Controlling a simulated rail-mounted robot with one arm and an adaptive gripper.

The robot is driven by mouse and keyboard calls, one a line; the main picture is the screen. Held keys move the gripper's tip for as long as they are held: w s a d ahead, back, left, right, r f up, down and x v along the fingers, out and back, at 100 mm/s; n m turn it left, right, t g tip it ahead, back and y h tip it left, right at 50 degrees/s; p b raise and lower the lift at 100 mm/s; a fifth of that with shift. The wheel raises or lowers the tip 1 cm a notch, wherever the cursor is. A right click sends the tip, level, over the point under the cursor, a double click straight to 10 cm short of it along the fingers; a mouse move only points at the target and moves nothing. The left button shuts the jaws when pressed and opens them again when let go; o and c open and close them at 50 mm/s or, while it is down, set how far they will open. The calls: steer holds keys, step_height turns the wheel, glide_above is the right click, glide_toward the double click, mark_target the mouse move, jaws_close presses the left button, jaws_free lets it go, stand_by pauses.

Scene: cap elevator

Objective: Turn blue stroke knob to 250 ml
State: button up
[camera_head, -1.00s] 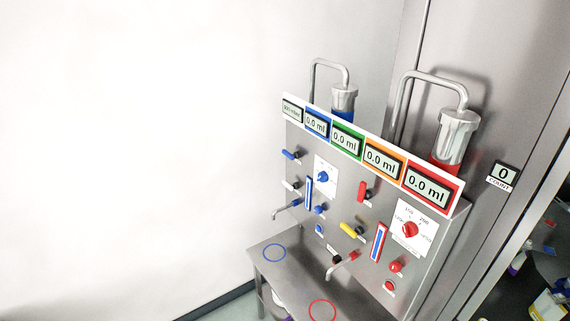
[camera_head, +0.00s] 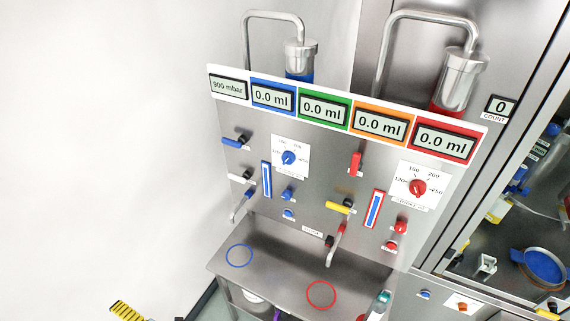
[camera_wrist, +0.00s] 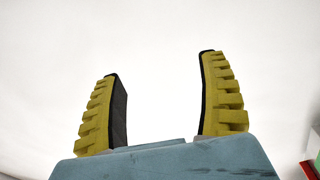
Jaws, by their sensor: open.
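The blue stroke knob (camera_head: 288,157) sits on a white dial plate in the left half of the steel panel (camera_head: 320,180). Its dial numbers are too small to read surely. The blue display (camera_head: 272,97) above reads 0.0 ml. My gripper shows in the wrist view (camera_wrist: 163,85) with two yellow ribbed fingers spread apart and nothing between them, against a blank pale wall. In the head view a yellow ribbed finger (camera_head: 130,311) shows at the bottom left edge, well below and left of the panel and far from the knob.
A red knob (camera_head: 417,188) sits on a second dial at the right. Blue (camera_head: 235,141), red (camera_head: 355,163) and yellow (camera_head: 339,207) levers and spouts stick out from the panel. A shelf with blue (camera_head: 239,255) and red rings (camera_head: 321,295) lies below. Left of the panel is free room.

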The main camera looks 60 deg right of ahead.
steer(key=w+d+f+g+h+b, duration=0.1)
steer(key=w+d+f+g+h, duration=0.2)
steer(key=d, duration=0.6)
steer(key=m+g+h+b, duration=0.4)
steer(key=m+g+h, duration=0.2)
steer(key=g+h, duration=1)
glide_toward(286, 163)
steer(key=shift+t+h, duration=0.5)
steer(key=shift+s+d+f+p, duration=0.1)
steer(key=shift+d+f+p, duration=0.05)
steer(key=shift+d, duration=1.6)
steer(key=shift+d+f+p, duration=0.15)
steer(key=shift+d+f, duration=0.05)
steer(key=shift+d, duration=1.55)
steer(key=shift+d+b, duration=0.45)
steer(key=shift+d, duration=1.35)
steer(key=shift+w+d, duration=0.25)
steer(key=shift+d, duration=0.1)
